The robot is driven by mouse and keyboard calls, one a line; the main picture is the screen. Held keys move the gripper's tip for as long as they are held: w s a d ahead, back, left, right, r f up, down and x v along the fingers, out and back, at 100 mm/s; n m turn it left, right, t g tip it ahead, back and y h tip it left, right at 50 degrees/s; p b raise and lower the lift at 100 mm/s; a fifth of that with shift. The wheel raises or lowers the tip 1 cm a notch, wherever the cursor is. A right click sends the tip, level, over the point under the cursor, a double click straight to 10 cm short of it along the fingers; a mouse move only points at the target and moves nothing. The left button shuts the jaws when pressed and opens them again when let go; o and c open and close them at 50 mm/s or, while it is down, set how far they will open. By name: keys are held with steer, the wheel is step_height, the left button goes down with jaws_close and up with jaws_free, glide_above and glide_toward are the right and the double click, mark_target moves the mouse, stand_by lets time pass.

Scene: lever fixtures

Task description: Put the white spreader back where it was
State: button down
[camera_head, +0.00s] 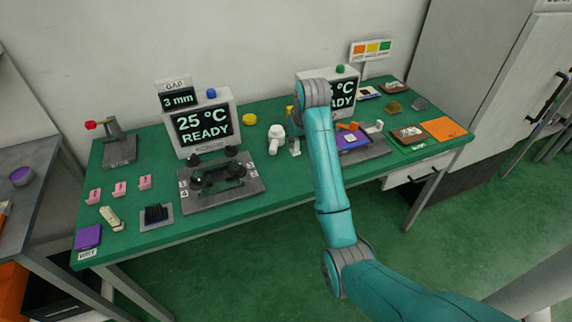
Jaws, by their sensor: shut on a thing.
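My arm (322,165) reaches up from the lower right to a grey wrist joint (313,94) over the middle of the green table (255,190). My gripper is hidden behind the arm, so its jaws and anything in them do not show. I cannot pick out the white spreader for certain. A small cream-white tool (110,217) lies at the table's front left, and a small white piece (376,126) shows at the right, by a grey tray with a purple block (352,139).
A dark fixture (221,181) stands before a READY screen (201,126). A second screen (343,93) is partly covered by my arm. A white rounded device (275,138) stands left of the arm. An orange mat (444,129) lies at the right. The table's front middle is clear.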

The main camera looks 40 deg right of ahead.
steer(key=shift+a+f, duration=0.1)
steer(key=shift+f, duration=4.2)
steer(key=shift+f, duration=0.15)
steer(key=c, duration=1.1)
jaws_free()
steer(key=shift+o, duration=0.2)
